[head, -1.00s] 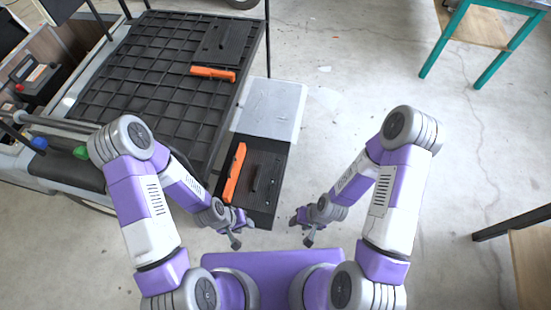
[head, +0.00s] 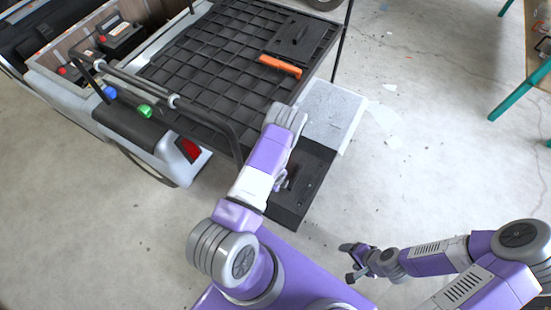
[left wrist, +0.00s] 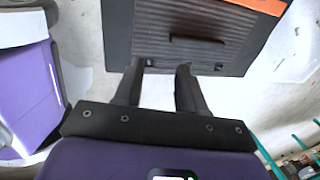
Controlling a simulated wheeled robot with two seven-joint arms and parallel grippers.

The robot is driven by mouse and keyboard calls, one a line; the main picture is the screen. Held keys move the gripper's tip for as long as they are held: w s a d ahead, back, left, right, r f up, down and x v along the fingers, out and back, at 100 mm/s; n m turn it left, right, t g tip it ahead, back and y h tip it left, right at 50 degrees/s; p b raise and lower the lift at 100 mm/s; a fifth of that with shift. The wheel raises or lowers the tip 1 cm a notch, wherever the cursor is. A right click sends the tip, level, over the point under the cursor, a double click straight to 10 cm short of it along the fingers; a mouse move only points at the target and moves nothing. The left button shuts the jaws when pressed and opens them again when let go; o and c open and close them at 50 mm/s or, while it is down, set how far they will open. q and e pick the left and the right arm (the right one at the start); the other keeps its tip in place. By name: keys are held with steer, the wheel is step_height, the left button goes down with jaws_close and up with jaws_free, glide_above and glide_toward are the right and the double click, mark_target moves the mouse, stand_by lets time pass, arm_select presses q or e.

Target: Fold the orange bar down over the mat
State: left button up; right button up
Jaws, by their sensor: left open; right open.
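An orange bar (head: 281,66) lies along the near edge of a dark flat panel (head: 302,40) on the black gridded roof deck (head: 205,75). My left gripper (left wrist: 158,80) is open and empty near the panel's edge. My right gripper (head: 349,262) is open and empty above the floor.
A grey plate (head: 332,112) lies beyond the low panel. Batteries (head: 120,36) sit in an open bay at the upper left.

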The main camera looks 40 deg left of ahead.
arm_select(q)
steer(key=w+a+f+m+t+y, duration=0.25)
steer(key=w+a+m, duration=0.8)
steer(key=m, duration=0.75)
steer(key=shift+g, duration=0.35)
steer(key=b+x, duration=0.1)
steer(key=x, duration=0.1)
steer(key=b+x, duration=0.2)
steer(key=x, duration=0.1)
steer(key=b+x, duration=0.2)
steer(key=shift+w+d+f, duration=0.2)
steer(key=shift+d+f, duration=0.05)
steer(key=shift+f, duration=0.2)
jaws_close()
